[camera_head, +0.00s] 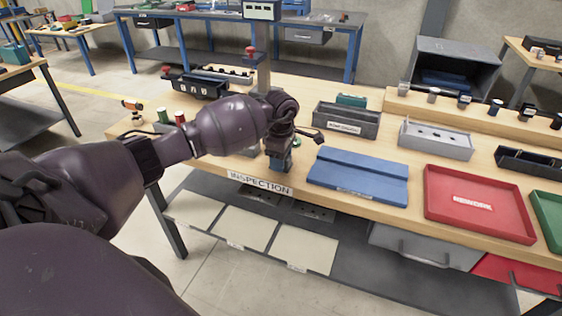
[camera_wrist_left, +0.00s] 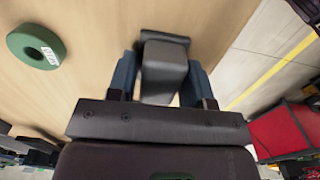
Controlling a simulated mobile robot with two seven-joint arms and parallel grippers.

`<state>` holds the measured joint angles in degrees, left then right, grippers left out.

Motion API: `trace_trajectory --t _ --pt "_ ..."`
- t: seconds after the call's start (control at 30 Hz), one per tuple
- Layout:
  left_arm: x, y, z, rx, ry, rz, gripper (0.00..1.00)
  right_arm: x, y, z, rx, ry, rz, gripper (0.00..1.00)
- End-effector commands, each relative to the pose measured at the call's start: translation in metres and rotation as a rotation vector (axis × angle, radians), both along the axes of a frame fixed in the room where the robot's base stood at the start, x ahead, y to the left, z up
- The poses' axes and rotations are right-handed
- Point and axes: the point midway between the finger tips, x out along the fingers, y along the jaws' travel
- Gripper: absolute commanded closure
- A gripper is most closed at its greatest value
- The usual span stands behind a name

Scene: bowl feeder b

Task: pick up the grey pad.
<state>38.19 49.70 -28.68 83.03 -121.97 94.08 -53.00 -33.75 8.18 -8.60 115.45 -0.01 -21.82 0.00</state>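A grey block with a wider, darker far end, which looks like the grey pad (camera_wrist_left: 164,68), is between the two fingers of my left gripper (camera_wrist_left: 162,75) in the left wrist view. The fingers lie close along both its sides; I cannot tell whether they press on it. In the head view my left gripper (camera_head: 279,158) points down at the front of the workbench, just behind the INSPECTION label (camera_head: 260,184). There the pad is mostly hidden by the gripper, and I cannot tell whether it touches the bench. My right gripper is not in view.
A green ring (camera_wrist_left: 16,40) lies on the bench beside the gripper. A blue tray (camera_head: 360,188) and red REWORK tray (camera_head: 475,222) are to the right. Behind are a dark grey bin (camera_head: 347,128), a light grey holder (camera_head: 435,148) and a post with a red knob (camera_head: 264,75).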

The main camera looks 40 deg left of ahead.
Motion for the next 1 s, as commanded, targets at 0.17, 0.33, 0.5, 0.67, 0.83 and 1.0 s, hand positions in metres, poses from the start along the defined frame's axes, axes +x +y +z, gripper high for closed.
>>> trace_trajectory --t 0.17,0.33,0.5,0.67,0.83,1.0 --pt "0.000 0.000 0.000 0.000 -0.001 0.000 0.77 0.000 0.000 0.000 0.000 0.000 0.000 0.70" --pt "0.000 0.000 0.001 0.000 -0.001 0.000 0.77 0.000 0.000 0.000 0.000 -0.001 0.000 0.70" --pt "0.001 0.001 0.013 0.001 -0.003 -0.001 0.78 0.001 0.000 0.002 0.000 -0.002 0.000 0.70" --pt "0.001 0.001 0.042 0.003 -0.005 -0.001 0.78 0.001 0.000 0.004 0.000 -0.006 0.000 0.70" --pt "0.001 0.001 0.085 0.003 -0.007 -0.001 0.78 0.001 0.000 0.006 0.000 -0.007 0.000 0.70" --pt "0.001 0.000 0.129 0.001 -0.006 -0.001 0.78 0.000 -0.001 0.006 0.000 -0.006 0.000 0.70"
